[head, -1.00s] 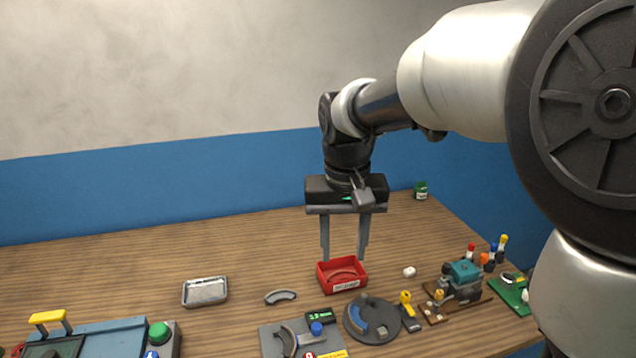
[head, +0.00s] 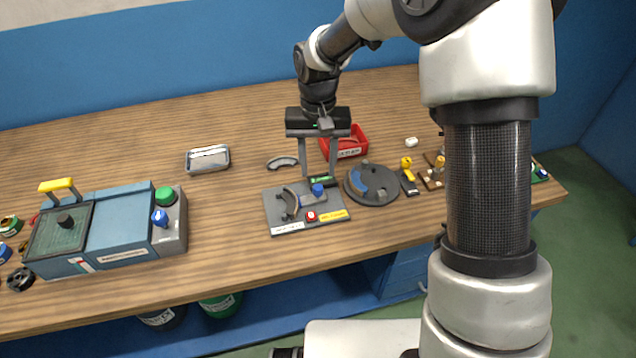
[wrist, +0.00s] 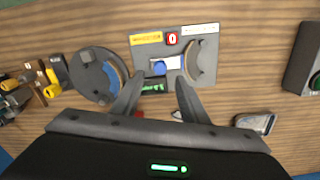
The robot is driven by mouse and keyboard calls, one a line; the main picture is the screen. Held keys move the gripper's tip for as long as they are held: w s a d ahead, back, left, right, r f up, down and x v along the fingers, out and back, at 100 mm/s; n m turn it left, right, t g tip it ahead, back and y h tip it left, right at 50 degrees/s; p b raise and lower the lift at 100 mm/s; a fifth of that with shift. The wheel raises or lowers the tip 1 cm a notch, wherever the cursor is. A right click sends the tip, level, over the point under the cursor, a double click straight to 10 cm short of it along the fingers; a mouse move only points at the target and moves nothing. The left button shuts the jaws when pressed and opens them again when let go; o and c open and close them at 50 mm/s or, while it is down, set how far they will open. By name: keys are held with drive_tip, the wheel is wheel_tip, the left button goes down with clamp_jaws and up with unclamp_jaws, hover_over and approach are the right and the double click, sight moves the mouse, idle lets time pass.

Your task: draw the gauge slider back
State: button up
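The gauge (head: 280,219) is a grey plate on the bench with a curved dark-and-tan piece, a green-lit display (head: 320,181), a red button (head: 311,216) and a yellow label. Its slider appears to be the light block with a blue knob (head: 317,190), which also shows in the wrist view (wrist: 159,68). My gripper (head: 319,174) is open and points down over the plate's back edge. In the wrist view its fingers (wrist: 158,84) are spread, with the display and blue knob between and beyond them. Nothing is held. I cannot tell the fingertips' height above the plate.
A round grey turntable (head: 372,199) with a blue arc stands right of the gauge, beside a yellow-handled tool (head: 409,181). A red bin (head: 357,143) is behind. A loose grey arc (head: 282,162), a metal tray (head: 208,164) and a blue machine (head: 112,228) are to the left. Bench front is clear.

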sight(318, 186)
wheel_tip(318, 186, down, 6)
drive_tip(key=shift+f, duration=0.1)
drive_tip(key=shift+c, duration=0.5)
clamp_jaws()
